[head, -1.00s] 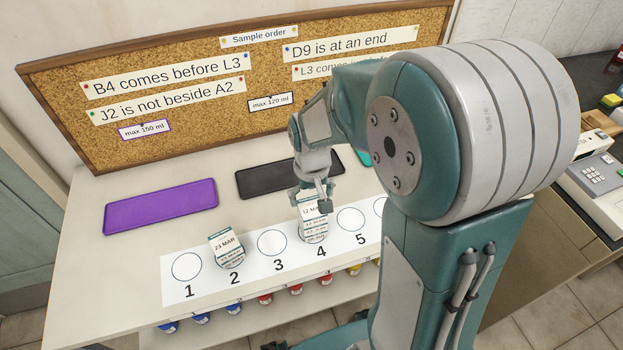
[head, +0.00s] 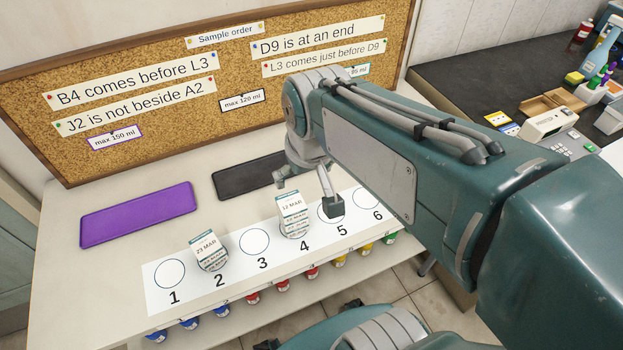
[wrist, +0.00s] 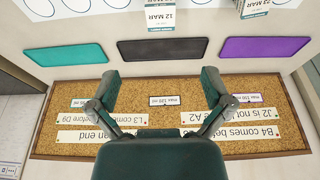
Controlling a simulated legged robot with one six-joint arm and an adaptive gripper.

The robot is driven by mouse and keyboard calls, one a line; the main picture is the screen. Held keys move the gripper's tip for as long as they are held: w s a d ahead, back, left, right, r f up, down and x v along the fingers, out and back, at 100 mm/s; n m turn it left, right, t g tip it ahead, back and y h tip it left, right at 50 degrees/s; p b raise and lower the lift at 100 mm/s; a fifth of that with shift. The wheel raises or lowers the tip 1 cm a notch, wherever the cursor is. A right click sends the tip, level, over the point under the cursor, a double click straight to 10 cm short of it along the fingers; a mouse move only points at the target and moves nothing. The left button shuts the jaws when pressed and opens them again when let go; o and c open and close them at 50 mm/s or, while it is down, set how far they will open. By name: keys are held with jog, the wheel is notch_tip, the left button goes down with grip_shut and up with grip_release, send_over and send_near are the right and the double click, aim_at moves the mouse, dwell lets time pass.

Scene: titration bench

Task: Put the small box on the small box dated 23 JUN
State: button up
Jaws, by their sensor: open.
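A small white box dated 12 MAR (head: 292,205) stands at circle 4 of the numbered strip (head: 160,301). Another, dated 23 MAR (head: 206,247), stands at circle 2. Each shows a rounded, labelled lower part. Both also show at the top of the wrist view, 12 MAR (wrist: 160,18) and 23 MAR (wrist: 252,9). I see no date reading 23 JUN. My gripper (head: 333,206) is by circle 5, right of the 12 MAR box and apart from it. In the wrist view my gripper (wrist: 158,76) has its fingers wide apart with nothing between them.
A purple tray (head: 138,215) and a black tray (head: 240,180) lie behind the strip; a teal tray (wrist: 65,56) shows in the wrist view. A corkboard (head: 200,110) with notes stands behind. Colored-capped bottles (head: 252,298) line a lower shelf. Circles 1 and 3 are clear.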

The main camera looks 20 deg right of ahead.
jog(key=s+r+t, duration=0.1)
jog(key=s+t, duration=0.1)
jog(key=s, duration=0.4)
jog(key=shift+r, duration=0.35)
